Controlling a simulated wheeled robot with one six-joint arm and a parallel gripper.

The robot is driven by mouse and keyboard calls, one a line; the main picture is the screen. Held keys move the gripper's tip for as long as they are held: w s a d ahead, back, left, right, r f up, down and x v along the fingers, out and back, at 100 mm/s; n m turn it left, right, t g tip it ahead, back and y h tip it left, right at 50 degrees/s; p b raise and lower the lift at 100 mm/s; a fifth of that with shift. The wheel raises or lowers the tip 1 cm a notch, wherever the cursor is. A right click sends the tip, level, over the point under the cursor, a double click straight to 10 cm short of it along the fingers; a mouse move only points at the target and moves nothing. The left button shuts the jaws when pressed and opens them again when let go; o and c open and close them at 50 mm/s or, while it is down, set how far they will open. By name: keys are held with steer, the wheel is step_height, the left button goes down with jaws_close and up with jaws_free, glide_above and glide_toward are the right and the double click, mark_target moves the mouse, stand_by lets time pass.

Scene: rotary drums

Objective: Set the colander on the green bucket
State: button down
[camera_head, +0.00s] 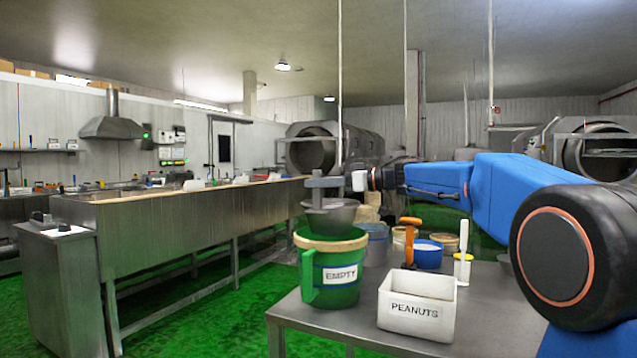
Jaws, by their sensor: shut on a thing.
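The green bucket (331,277) stands on the metal table at its left end, with a pale rim and a label reading EMPTY. The grey metal colander (333,216) is over the bucket's mouth, roughly level. Its lower part is close to the bucket's far rim; I cannot tell whether it touches. My gripper (320,188) is above the colander, shut on its upper part. The gripper's fingers are small in this view, and the exact grip point is partly hidden.
A white bin marked PEANUTS (417,305) stands right of the bucket. A long steel trough (190,235) is at the left. The front of the table (375,331) is bare.

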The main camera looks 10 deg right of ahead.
mark_target(327, 212)
steer(key=shift+f, duration=4)
steer(key=c, duration=1.6)
jaws_free()
steer(key=v, duration=1.7)
steer(key=shift+s+d+f, duration=0.1)
steer(key=shift+s+d, duration=0.05)
steer(key=shift+d, duration=0.05)
